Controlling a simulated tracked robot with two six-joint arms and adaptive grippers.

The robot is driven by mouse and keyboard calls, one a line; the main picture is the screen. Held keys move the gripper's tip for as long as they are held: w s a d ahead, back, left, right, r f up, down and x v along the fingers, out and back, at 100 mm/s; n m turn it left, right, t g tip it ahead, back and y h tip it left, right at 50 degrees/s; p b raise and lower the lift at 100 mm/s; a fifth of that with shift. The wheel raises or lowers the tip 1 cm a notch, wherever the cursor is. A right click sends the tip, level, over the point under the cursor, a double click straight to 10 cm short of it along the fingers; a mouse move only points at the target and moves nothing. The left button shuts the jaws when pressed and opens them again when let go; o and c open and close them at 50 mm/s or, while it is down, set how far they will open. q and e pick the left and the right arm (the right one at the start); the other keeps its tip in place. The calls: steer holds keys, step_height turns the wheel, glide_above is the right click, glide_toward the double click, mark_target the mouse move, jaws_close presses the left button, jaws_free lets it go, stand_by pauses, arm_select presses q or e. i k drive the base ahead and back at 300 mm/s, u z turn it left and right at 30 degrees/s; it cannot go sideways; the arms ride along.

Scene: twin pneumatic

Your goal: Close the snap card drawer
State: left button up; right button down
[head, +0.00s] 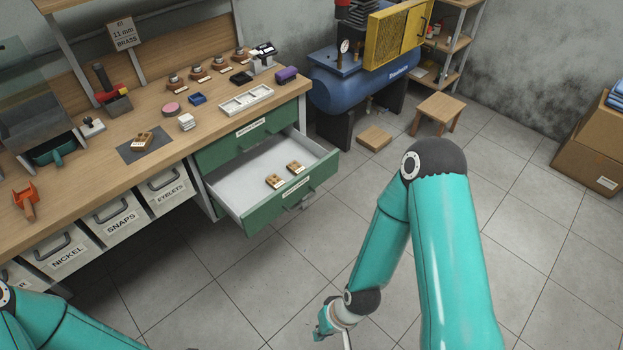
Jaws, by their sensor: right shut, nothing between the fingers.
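The open lower drawer (252,221) of the green cabinet is pulled well out from under the workbench. It has a green front with a small white label, too small to read, and a pale grey inside. Two small tan cards with dark snaps (275,182) lie in it. My right gripper (322,331) is low at the bottom of the head view, to the right of the drawer and nearer to me, apart from it. It is shut and empty. My left arm shows at the bottom left, but its gripper is out of view.
A shut green drawer (240,137) sits above the open one. Labelled bins (118,221) hang under the bench (100,165) to the left. A blue compressor (345,90), a wooden stool (440,108) and a flat box (374,138) stand behind. The tiled floor before the drawer is clear.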

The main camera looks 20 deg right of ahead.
mark_target(239, 186)
steer(key=u, duration=0.1)
steer(key=i, duration=1)
steer(key=z, duration=0.1)
